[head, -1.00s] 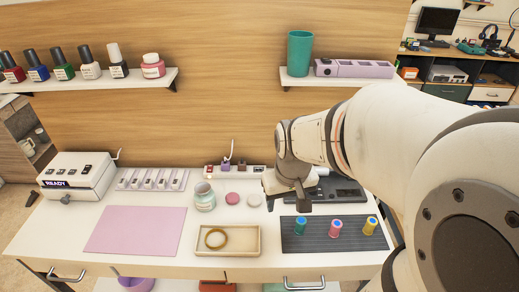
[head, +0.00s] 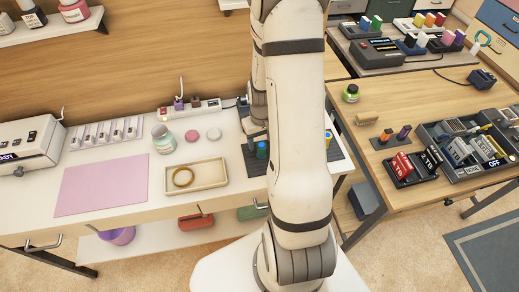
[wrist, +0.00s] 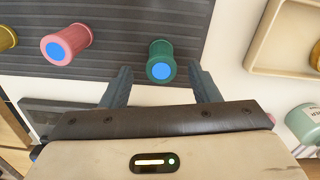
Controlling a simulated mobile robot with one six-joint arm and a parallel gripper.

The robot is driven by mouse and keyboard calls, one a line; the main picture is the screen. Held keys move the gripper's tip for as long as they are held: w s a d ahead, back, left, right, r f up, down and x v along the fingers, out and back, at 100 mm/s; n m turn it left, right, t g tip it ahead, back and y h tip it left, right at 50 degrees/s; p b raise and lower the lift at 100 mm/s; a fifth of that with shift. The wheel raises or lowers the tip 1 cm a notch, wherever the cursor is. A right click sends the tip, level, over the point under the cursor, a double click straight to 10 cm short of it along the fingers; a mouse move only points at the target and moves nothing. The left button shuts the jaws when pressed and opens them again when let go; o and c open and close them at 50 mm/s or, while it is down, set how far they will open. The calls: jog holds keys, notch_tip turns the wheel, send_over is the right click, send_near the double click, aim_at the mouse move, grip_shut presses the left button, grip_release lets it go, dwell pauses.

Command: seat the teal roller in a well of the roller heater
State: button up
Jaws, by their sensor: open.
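The teal roller (head: 262,150) with a blue end stands on the dark ribbed mat (head: 252,169). In the wrist view the teal roller (wrist: 162,48) lies just beyond and between the fingertips of my gripper (wrist: 160,72). My gripper is open and empty; in the head view it is partly hidden by my arm. A pink roller (wrist: 72,42) and a yellow roller (wrist: 5,38) stand on the same mat.
A cream tray (head: 222,187) holding a gold ring (head: 183,177) sits beside the mat. A jar (head: 163,139) stands behind it. A pink mat (head: 100,184) lies clear at the left. A white device (head: 28,147) stands at the desk's left end. Another desk (head: 375,160) is on the right.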

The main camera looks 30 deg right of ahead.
aim_at(261, 144)
jog(key=shift+a+f+p, duration=0.1)
jog(key=shift+f+p, duration=0.2)
jog(key=shift+f, duration=2)
jog(key=c, duration=1.1)
